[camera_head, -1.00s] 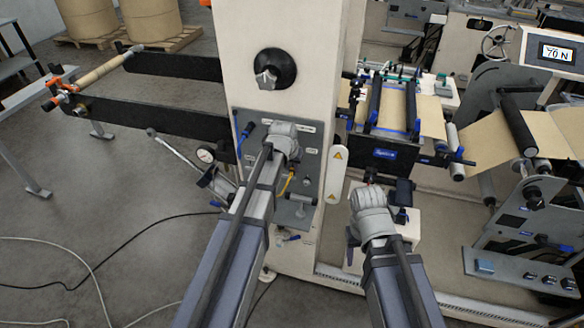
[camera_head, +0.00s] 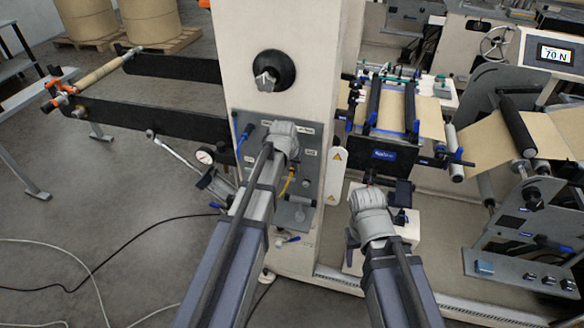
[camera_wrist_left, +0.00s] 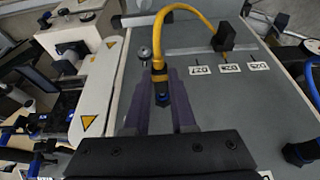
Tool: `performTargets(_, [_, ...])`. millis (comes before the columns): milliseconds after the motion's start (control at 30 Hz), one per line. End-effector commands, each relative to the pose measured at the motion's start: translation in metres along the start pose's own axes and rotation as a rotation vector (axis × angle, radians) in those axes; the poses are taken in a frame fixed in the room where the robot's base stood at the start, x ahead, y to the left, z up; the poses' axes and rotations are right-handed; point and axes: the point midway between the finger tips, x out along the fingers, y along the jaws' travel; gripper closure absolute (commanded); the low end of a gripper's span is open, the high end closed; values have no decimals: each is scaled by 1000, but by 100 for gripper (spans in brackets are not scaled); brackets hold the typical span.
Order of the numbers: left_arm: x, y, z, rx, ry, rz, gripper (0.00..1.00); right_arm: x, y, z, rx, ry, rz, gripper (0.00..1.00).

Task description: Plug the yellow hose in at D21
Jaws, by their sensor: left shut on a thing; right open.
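The yellow hose (camera_wrist_left: 186,14) arcs from a black block (camera_wrist_left: 232,36) on the grey panel to my left gripper (camera_wrist_left: 162,92) in the left wrist view. White labels sit in a row on the panel; the nearest to the hose end (camera_wrist_left: 201,71) is upside down and hard to read. In the head view, the hose (camera_head: 288,182) shows below my left gripper (camera_head: 284,140), whose fingers are hidden. My right gripper (camera_head: 370,188) is open, beside the panel.
A silver knob (camera_wrist_left: 144,54) stands on the panel just left of the hose end. A blue hose (camera_head: 243,136) hangs at the panel's left side. A white cover with a warning sign (camera_head: 336,172) stands between my grippers.

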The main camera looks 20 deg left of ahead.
Motion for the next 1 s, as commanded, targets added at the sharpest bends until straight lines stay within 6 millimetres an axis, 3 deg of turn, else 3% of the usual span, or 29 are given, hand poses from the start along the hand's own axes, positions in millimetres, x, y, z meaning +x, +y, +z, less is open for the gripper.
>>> performTargets(1000, [2, 0, -6, 0, 0, 0, 100, 0, 0, 0, 0, 0, 0, 45])
